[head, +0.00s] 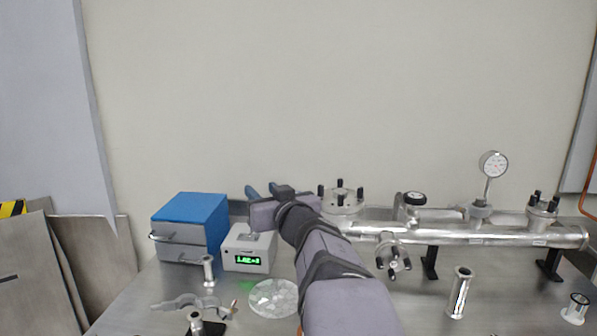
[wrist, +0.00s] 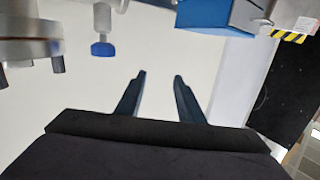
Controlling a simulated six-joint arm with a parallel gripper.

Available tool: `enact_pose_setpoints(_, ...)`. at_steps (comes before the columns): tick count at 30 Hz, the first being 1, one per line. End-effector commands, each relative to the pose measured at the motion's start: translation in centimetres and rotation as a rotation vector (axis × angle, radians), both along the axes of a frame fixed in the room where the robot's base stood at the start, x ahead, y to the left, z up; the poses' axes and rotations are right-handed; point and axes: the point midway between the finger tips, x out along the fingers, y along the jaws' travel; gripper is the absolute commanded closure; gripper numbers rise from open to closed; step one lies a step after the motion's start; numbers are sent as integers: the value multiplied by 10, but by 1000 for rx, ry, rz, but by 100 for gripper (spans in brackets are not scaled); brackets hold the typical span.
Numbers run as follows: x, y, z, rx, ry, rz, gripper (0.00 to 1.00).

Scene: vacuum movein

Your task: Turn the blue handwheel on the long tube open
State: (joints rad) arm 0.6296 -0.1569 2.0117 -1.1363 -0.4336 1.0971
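The long tube (head: 480,236) is a shiny steel pipe lying across the right half of the table on black stands. The blue handwheel (wrist: 103,49) shows in the wrist view at the upper left, on the end of a short metal stem. I cannot make it out in the head view, where my arm covers the area around the tube's left end. My gripper (head: 264,191) is above the table, left of the tube's left flange. In the wrist view my gripper (wrist: 159,76) has its two dark fingers apart with nothing between them, and the handwheel is off to their left, not touched.
A blue-topped drawer box (head: 190,208) and a white box with a green display (head: 248,248) stand left of my gripper. A round clear disc (head: 273,297), a clamp (head: 190,303) and small steel tube pieces (head: 460,291) lie or stand in front. A dial gauge (head: 493,164) rises from the tube.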

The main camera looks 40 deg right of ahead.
Motion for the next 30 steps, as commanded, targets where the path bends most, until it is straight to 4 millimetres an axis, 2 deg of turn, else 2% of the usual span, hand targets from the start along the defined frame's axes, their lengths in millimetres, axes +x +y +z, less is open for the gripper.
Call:
enact_pose_setpoints(1, 12, 14, 12, 20, 29, 35, 65)
enact_pose_setpoints(7, 44, 67, -12, 176, 136, 126, 65)
enact_pose_setpoints(12, 55, 113, -39, 473, 163, 131, 65)
enact_pose_setpoints(15, 54, 123, -55, 592, 134, 94, 65)
enact_pose_setpoints(17, 52, 120, -62, 634, 106, 58, 65)
enact_pose_setpoints(20, 44, 105, -74, 662, 50, -20, 65)
enact_pose_setpoints(24, 26, 71, -84, 634, -33, -155, 65)
enact_pose_setpoints(30, -12, 16, -76, 473, -132, -372, 65)
